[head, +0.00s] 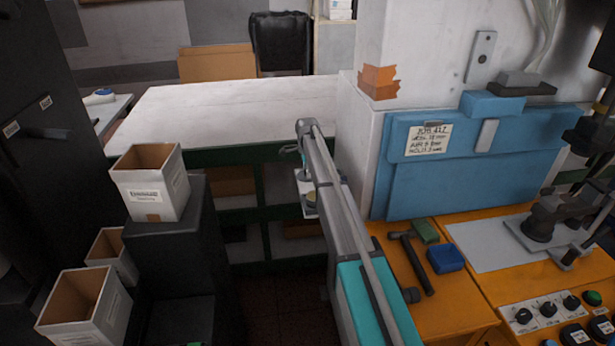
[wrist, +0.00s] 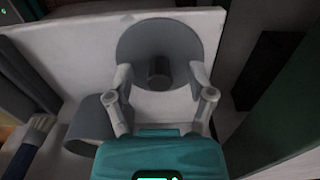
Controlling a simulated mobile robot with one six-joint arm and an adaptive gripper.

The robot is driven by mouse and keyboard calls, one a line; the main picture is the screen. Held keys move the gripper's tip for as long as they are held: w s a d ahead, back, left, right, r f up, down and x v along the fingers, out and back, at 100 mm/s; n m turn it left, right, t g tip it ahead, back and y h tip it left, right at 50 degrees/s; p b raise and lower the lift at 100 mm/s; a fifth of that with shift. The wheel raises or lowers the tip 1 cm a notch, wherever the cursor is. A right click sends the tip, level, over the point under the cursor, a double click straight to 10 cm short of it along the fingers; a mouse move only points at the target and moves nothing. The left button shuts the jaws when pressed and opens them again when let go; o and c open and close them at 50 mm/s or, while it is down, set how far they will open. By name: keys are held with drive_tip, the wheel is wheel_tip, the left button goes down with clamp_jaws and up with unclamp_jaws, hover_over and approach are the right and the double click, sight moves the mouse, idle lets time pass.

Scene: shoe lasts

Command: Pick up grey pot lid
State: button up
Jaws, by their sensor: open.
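The grey pot lid (wrist: 128,42) lies on a pale board in the wrist view, a round disc with a darker grey knob (wrist: 158,70) standing up at its middle. My gripper (wrist: 160,75) is open, with one finger on each side of the knob and gaps between them and it. Whether the fingers touch the disc cannot be told. In the head view my arm reaches toward the dark green shelving, and its end hides most of what is there. I cannot make out the lid in that view.
In the wrist view a grey round container (wrist: 84,128) stands close at the left, beside a brush-like object (wrist: 38,124). The pale board (wrist: 75,32) ends near a dark opening at the right. In the head view a white tabletop (head: 230,105) is mostly clear.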

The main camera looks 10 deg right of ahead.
drive_tip(key=c, duration=0.9)
drive_tip(key=shift+r, duration=0.2)
wheel_tip(320, 180, up, 2)
drive_tip(key=p, duration=0.2)
drive_tip(key=shift+r+p, duration=0.1)
drive_tip(key=shift+p, duration=0.25)
drive_tip(key=shift+s+d+r+p, duration=0.2)
drive_tip(key=shift+s+r+p, duration=1.55)
drive_tip(key=shift+s, duration=0.6)
drive_tip(key=shift+s+d+r+p, duration=0.15)
drive_tip(key=shift+s+r+p, duration=1.55)
drive_tip(key=shift+s, duration=0.6)
drive_tip(key=shift+s+d+r+p, duration=0.2)
drive_tip(key=shift+s+r+p, duration=1.55)
drive_tip(key=shift+s, duration=0.6)
drive_tip(key=shift+w, duration=0.1)
